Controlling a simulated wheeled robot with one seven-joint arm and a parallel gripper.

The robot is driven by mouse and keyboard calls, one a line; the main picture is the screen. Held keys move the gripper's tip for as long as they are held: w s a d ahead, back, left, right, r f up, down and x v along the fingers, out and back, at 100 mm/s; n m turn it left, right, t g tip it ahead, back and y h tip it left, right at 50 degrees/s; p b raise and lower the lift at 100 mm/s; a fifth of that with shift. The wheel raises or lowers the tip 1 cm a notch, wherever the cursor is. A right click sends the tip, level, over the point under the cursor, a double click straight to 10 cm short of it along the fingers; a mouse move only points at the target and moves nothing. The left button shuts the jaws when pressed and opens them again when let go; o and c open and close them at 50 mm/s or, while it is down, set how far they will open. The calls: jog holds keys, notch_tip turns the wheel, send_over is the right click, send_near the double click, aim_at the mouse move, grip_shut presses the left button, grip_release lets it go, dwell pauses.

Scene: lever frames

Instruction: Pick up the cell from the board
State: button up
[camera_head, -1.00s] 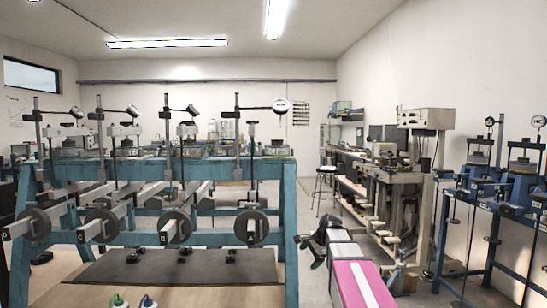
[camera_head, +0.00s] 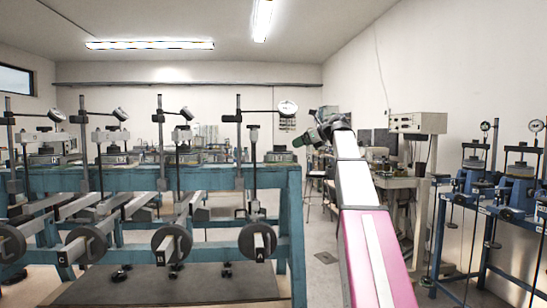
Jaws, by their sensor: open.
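A blue lever frame (camera_head: 292,225) stands at the left and carries several loading units along its top beam. A small dark cell-like piece (camera_head: 281,157) sits on the beam's right end, below a dial gauge (camera_head: 288,108). Similar pieces stand further left, and I cannot tell which is the task's cell. A dark board (camera_head: 170,286) lies low inside the frame; no cell is clearly visible on it.
Round weights (camera_head: 257,241) and lever bars stick out of the frame's near side. A workbench with a grey box (camera_head: 418,122) stands back right. Another blue frame (camera_head: 510,196) stands at far right. Floor shows between them, right of my arm.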

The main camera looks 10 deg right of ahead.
aim_at(280, 154)
jog(key=shift+m, duration=0.3)
jog(key=w+a, duration=0.3)
jog(key=a, duration=0.1)
jog(key=shift+w+a, duration=0.1)
jog(key=shift+w, duration=0.25)
jog(key=x, duration=0.5)
jog(key=shift+a+r, duration=0.15)
jog(key=shift+a, duration=0.05)
jog(key=c, duration=1.5)
jog(key=shift+r, duration=0.1)
jog(key=shift+c, duration=0.7)
jog(key=shift+r, duration=0.1)
